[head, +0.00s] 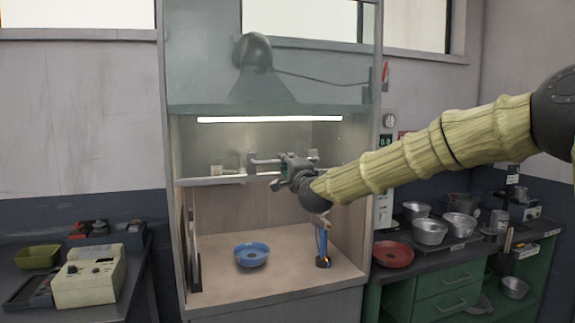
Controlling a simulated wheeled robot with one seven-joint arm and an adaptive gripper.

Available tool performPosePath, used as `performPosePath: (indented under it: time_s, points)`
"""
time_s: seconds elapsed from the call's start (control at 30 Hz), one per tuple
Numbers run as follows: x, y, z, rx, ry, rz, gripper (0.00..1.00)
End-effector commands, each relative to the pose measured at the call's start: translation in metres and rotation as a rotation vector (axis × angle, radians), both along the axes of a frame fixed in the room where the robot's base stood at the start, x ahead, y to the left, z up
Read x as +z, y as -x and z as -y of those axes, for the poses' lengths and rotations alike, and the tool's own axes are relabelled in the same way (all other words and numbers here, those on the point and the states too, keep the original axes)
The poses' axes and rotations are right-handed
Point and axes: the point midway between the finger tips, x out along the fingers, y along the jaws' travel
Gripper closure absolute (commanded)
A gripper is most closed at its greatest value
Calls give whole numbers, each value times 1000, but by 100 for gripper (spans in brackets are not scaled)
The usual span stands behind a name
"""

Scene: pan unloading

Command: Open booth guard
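The booth (180,215) stands in the middle of the head view. Its guard seems to be a clear panel with a pale horizontal bar (210,181) along its lower edge. Below this bar the booth front is open; a lit strip shows above it. My gripper (285,172) is in front of the guard, at the bar's height, beside a short grey handle-like piece (262,161). The gripper's fingers are small and overlap this piece, so I cannot tell whether they are open, shut or touching it.
Inside the booth, a blue pan (252,254) lies on the floor and a blue upright item (322,245) stands to its right. A red pan (393,254) and metal bowls (430,231) are on the right bench. A beige device (89,278) is on the left bench.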

Motion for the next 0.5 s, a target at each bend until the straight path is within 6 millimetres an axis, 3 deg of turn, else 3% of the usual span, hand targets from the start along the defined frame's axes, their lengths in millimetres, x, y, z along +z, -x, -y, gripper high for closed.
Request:
performPosePath:
  time_s: [0.07, 0.1, 0.2, 0.5]
  points:
    - [0, 0, 1, -1, 0, 1, 100]
    - [0, 0, 1, -1, 0, 1, 82]
    - [0, 0, 1, -1, 0, 1, 67]
    - [0, 0, 1, -1, 0, 0, 67]
